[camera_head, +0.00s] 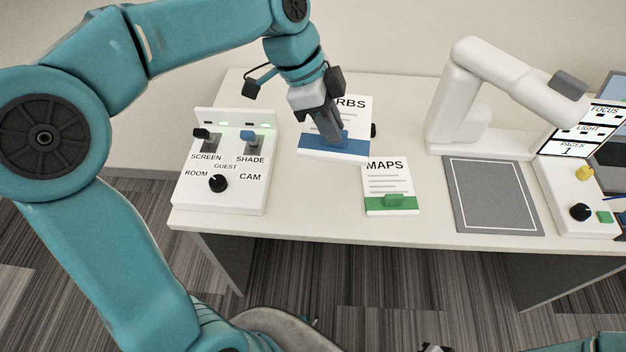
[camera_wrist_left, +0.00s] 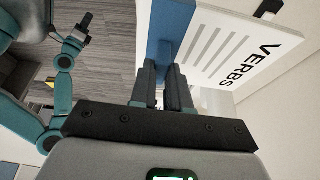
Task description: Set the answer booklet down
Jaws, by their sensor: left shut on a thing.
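My left gripper (camera_head: 334,140) is shut on the VERBS booklet (camera_head: 352,117), a white booklet with a blue band along its near edge. The gripper covers part of its title in the head view. In the left wrist view the VERBS booklet (camera_wrist_left: 225,45) shows its title and grey lines, with the fingers (camera_wrist_left: 165,88) at the blue band. It is over the table's back middle; I cannot tell whether it touches the top. A MAPS booklet (camera_head: 385,178) with a green band and tab lies nearer the front. My right gripper (camera_wrist_left: 80,32) shows small in the left wrist view; its jaw state is unclear.
A white control box (camera_head: 240,190) with switches and a knob stands left on the table (camera_head: 310,205). A white document camera (camera_head: 460,110) stands right, behind a grey pad (camera_head: 495,195). A dark knob-like part (camera_head: 373,130) shows beside the VERBS booklet. The front middle has bare tabletop.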

